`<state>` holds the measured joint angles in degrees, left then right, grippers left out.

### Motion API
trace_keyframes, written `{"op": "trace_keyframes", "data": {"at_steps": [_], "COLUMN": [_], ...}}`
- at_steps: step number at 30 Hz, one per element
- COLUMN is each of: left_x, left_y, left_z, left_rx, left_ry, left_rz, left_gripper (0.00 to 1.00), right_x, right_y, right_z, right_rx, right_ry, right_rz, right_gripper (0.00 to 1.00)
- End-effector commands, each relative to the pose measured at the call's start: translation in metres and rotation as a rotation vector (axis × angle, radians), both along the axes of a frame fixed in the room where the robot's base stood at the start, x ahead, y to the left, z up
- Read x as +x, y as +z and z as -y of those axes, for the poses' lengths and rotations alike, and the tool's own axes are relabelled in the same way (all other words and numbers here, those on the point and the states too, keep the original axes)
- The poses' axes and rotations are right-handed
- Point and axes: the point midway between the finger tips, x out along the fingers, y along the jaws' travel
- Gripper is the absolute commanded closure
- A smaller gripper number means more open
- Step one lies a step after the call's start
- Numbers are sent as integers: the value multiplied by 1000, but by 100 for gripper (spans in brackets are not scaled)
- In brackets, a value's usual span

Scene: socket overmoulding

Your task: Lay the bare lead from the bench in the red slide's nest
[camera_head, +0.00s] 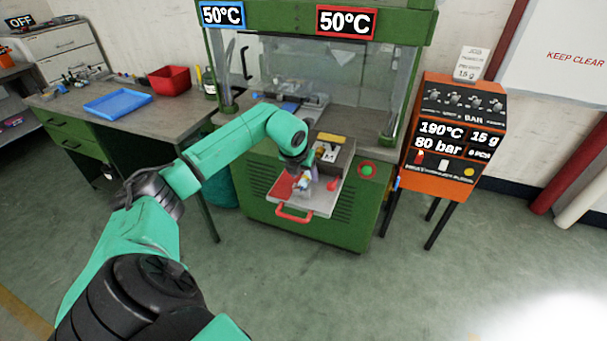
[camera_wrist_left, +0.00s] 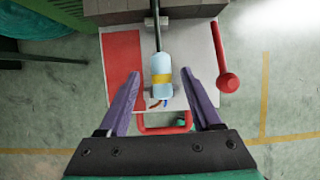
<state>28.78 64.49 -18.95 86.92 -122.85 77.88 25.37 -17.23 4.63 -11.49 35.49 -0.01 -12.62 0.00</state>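The bare lead (camera_wrist_left: 161,68) has a black cable, a pale blue body with a yellow band, and brown and blue wire ends. In the left wrist view it lies lengthwise over the slide (camera_wrist_left: 203,58), its cable between small grey posts and its body at a grey nest block (camera_wrist_left: 151,91). My left gripper (camera_wrist_left: 160,73) is open, with one finger on each side of the lead, both apart from it. In the head view my left gripper (camera_head: 303,181) is over the pulled-out slide (camera_head: 322,203), hiding most of the lead. My right gripper is not in view.
The slide has a red front handle (camera_head: 293,214) and a red-knobbed lever (camera_head: 333,184). A dark block (camera_head: 343,160) stands behind the nest, inside the green press (camera_head: 300,222). A blue tray (camera_head: 117,103) and a red bin (camera_head: 169,79) sit on the left bench. An orange control unit (camera_head: 447,135) stands right.

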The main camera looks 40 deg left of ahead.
Motion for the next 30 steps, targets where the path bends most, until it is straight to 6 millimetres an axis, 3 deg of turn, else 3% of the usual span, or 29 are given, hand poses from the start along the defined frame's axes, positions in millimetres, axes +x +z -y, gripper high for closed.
{"op": "trace_keyframes", "data": {"at_steps": [7, 10, 23, 30], "left_x": [-1, -4, -49, -57], "left_y": [1, 10, 116, 133], "left_z": [0, 1, 16, 19], "left_rx": [0, 1, 1, 0], "left_ry": [0, 0, 0, 0], "left_rz": [0, 4, 5, 0], "left_gripper": [35, 35, 35, 35], "right_x": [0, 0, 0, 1], "right_y": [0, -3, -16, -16], "right_z": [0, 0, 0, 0], "right_rx": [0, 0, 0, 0], "right_ry": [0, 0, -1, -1], "right_rz": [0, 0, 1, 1], "right_gripper": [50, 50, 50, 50]}}
